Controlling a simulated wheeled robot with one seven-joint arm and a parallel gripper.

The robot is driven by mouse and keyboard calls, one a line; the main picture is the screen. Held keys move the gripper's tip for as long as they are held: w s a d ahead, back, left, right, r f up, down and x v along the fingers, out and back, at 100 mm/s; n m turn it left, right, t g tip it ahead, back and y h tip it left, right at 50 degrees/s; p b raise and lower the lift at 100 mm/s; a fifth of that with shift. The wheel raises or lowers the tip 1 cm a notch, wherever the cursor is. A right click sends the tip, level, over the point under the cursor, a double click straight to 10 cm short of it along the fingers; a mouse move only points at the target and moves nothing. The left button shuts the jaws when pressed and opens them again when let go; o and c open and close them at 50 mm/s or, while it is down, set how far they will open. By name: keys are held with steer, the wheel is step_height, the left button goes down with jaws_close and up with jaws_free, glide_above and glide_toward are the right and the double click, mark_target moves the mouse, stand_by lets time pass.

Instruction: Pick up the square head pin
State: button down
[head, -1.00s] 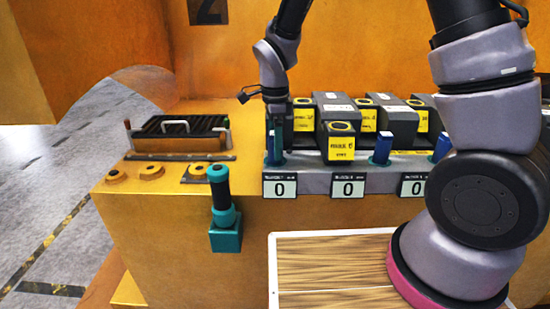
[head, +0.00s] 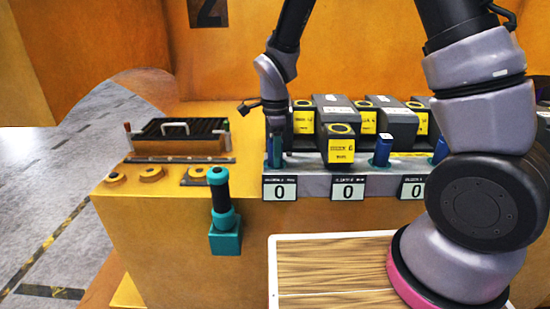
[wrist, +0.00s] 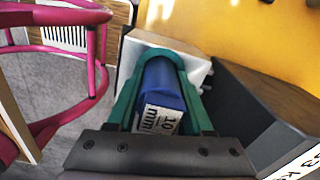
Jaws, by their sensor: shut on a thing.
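A blue pin (wrist: 163,88) with a white label reading "10 mm" sits between the green fingers of my gripper (wrist: 162,62) in the wrist view. My gripper is shut on it. In the head view my gripper (head: 275,150) is at the left end of the grey rack (head: 315,183), and the pin is mostly hidden by the fingers. Another blue pin (head: 382,150) stands in the rack's middle, and one more (head: 440,150) stands farther right.
Dark blocks with yellow labels (head: 341,150) stand close to the right of my gripper. A black-topped tray (head: 180,130) and a teal holder with a black-gripped handle (head: 223,215) are to the left. A wood-topped board (head: 330,262) lies in front.

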step_height(320, 180, up, 20)
stand_by(0.6)
steer(key=shift+s, duration=0.1)
